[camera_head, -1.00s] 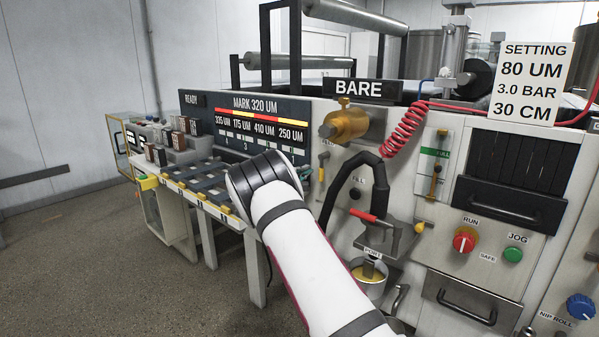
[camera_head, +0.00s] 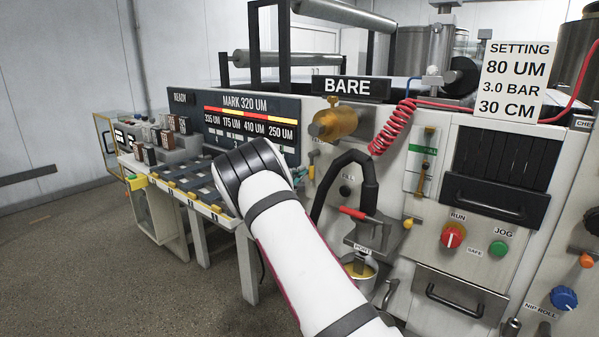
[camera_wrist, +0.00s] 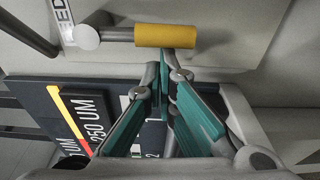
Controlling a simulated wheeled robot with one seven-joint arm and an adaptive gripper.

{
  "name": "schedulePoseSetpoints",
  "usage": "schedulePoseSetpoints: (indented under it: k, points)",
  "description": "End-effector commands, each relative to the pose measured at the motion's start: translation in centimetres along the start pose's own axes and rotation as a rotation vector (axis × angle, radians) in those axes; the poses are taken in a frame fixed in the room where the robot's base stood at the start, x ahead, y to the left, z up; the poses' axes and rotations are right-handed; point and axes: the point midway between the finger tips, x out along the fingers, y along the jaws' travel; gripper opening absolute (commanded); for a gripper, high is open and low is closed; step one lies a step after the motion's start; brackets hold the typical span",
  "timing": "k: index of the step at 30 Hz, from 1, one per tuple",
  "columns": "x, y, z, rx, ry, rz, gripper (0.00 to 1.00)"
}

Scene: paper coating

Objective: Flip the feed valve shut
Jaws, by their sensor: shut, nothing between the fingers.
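The feed valve is a grey lever with a yellow grip (camera_wrist: 165,36), beside a partly cut-off label ending in "EED" (camera_wrist: 63,20) in the wrist view. The lever lies across the top of that view, its round grey end at the left. A small yellow handle (camera_head: 311,172) shows just right of my arm in the head view, partly hidden. My gripper (camera_wrist: 174,66) is shut and empty. Its teal fingers meet just below the yellow grip in the wrist view; I cannot tell whether they touch it.
The panel right of my arm carries a brass fitting (camera_head: 334,122), a black hose with a red lever (camera_head: 358,214), a red coiled line (camera_head: 393,130) and a red RUN knob (camera_head: 453,235). A dark display board (camera_head: 250,112) stands behind my arm. Open floor lies at left.

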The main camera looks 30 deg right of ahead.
Motion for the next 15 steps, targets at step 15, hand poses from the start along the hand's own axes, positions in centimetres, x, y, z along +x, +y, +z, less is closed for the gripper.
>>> schedulePoseSetpoints:
  k: [15]
  points:
    - [-0.05,-0.25,0.53,-0.083,0.000,-0.012,0.00]
